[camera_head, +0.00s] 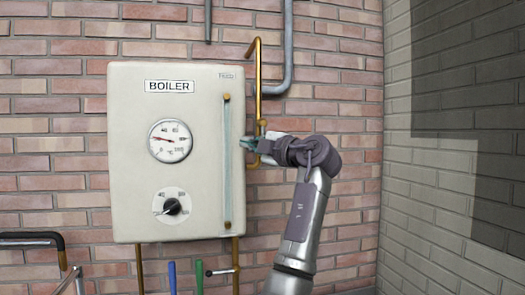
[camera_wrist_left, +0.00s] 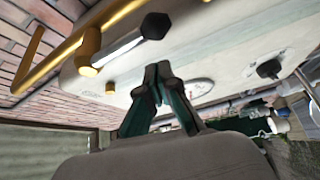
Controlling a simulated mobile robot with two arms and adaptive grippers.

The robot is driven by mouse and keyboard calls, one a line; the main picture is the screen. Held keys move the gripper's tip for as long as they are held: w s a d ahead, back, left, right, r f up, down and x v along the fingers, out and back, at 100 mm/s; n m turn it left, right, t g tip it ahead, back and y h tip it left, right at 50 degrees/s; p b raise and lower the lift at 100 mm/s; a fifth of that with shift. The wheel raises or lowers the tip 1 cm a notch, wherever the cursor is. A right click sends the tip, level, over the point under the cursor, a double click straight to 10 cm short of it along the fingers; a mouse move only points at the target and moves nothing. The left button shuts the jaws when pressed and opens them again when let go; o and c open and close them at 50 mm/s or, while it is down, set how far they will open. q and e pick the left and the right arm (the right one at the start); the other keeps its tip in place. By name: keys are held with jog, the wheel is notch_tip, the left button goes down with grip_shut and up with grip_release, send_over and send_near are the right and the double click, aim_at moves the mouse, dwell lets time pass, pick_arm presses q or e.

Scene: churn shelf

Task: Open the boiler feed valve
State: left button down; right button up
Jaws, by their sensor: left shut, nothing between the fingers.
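The boiler (camera_head: 120,130) is a cream box on the brick wall, with a round gauge (camera_head: 170,140) and a black dial knob (camera_head: 172,207). A brass pipe (camera_head: 257,75) runs down its right side to a valve fitting (camera_head: 262,125). In the left wrist view, a steel lever (camera_wrist_left: 118,47) with a black ball end (camera_wrist_left: 155,26) rises from a brass fitting (camera_wrist_left: 88,68). My left gripper (camera_head: 246,143) is shut and empty beside the boiler's right edge, close to the brass pipe. In the left wrist view its fingers (camera_wrist_left: 157,80) are below the lever, apparently apart from it. No label identifies the feed valve.
A grey pipe (camera_head: 287,50) bends above right. A grey side wall (camera_head: 425,160) bounds the right.

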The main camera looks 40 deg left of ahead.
pick_arm(q)
jog(key=s+r+b+v, duration=0.1)
jog(key=b+v, duration=0.2)
jog(key=v, duration=0.7)
jog(key=shift+d+r, duration=0.15)
jog(key=shift+r, duration=0.05)
pick_arm(e)
jog(key=f, duration=0.4)
jog(key=shift+s+d+f, duration=0.1)
jog(key=shift+s+d, duration=0.05)
jog(key=shift+d, duration=0.2)
jog(key=shift+d, duration=0.2)
